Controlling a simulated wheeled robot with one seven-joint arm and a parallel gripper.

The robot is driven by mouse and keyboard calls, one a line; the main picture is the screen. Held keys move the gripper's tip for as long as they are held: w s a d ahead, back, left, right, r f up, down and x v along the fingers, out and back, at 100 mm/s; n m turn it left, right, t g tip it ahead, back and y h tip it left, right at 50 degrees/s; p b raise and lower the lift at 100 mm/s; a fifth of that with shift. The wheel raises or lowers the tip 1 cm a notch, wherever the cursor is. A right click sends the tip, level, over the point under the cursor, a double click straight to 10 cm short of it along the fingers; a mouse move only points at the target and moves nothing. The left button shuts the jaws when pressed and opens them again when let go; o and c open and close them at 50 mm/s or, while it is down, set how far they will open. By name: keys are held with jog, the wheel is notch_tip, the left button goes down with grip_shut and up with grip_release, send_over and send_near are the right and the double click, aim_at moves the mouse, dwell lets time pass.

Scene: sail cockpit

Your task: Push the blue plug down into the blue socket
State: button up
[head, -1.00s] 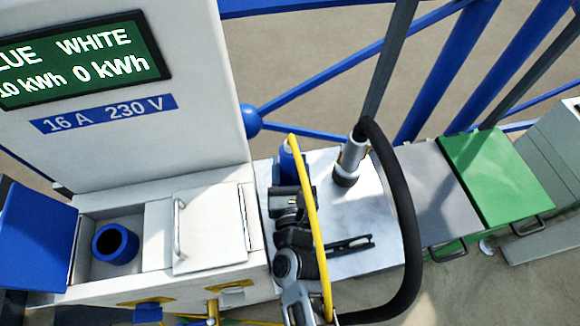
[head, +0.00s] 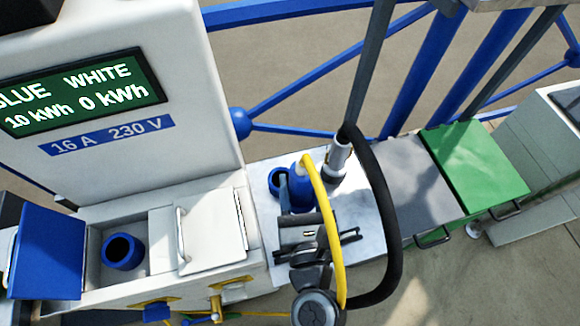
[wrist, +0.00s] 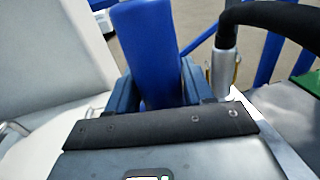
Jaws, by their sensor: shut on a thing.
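The blue plug (head: 300,190) is over the white deck right of the meter post, with a yellow cable (head: 331,225) at its top. My gripper (head: 298,213) is shut on the plug. In the wrist view the blue plug body (wrist: 147,45) stands between my two dark fingers. A round blue opening (head: 278,181) shows beside it; I cannot tell whether it belongs to the plug. The blue socket (head: 122,251) is an open dark ring in a recess at the left, well apart from the plug. Its blue lid (head: 48,250) stands open.
A closed white lid with a handle (head: 215,230) lies between socket and plug. A metal fitting with a black hose (head: 385,200) stands close right of the plug. The meter post (head: 100,150) rises behind the socket. Grey and green panels lie further right.

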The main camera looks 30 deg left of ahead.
aim_at(307, 190)
jog(key=shift+s+d+r, duration=0.35)
jog(key=shift+d+r, duration=0.3)
jog(key=shift+d, duration=0.05)
jog(key=shift+d+r+p, duration=0.2)
jog(key=shift+r+p, duration=0.45)
jog(key=shift+r, duration=0.25)
jog(key=shift+a+r, duration=0.1)
jog(key=shift+r, duration=0.45)
